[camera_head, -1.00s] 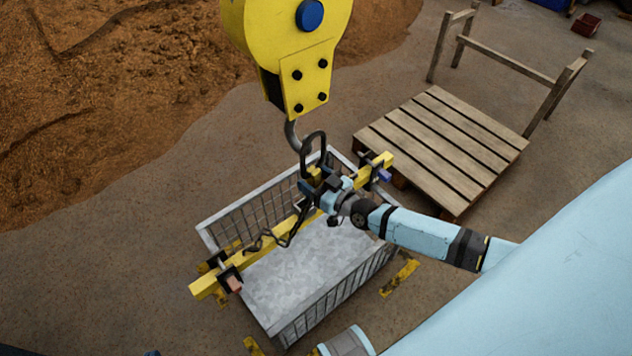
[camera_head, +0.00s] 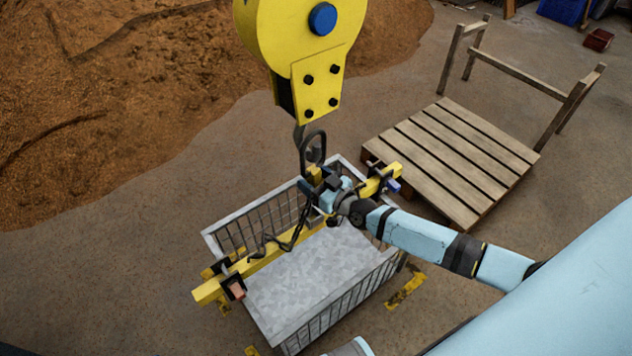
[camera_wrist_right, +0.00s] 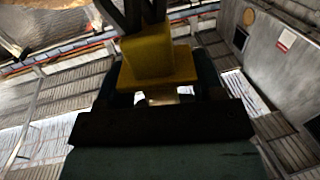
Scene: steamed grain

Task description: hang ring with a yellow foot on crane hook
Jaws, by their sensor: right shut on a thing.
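The ring (camera_head: 312,148) is a dark upright loop with a yellow foot (camera_wrist_right: 160,65) below it. My right gripper (camera_head: 318,181) is shut on the yellow foot, which fills the space between the fingers in the right wrist view (camera_wrist_right: 158,92). The crane hook (camera_head: 299,136) is grey and hangs under the yellow crane block (camera_head: 305,60). In the head view the ring overlaps the hook's lower part, so I cannot tell whether the hook passes through it. My left gripper is not in view.
A yellow beam (camera_head: 208,291) with end clamps and a dark chain (camera_head: 272,240) lies above a grey mesh crate (camera_head: 223,229). A wooden pallet (camera_head: 460,155) and a wooden frame (camera_head: 515,72) stand at the right. A brown grain heap (camera_head: 120,110) fills the upper left.

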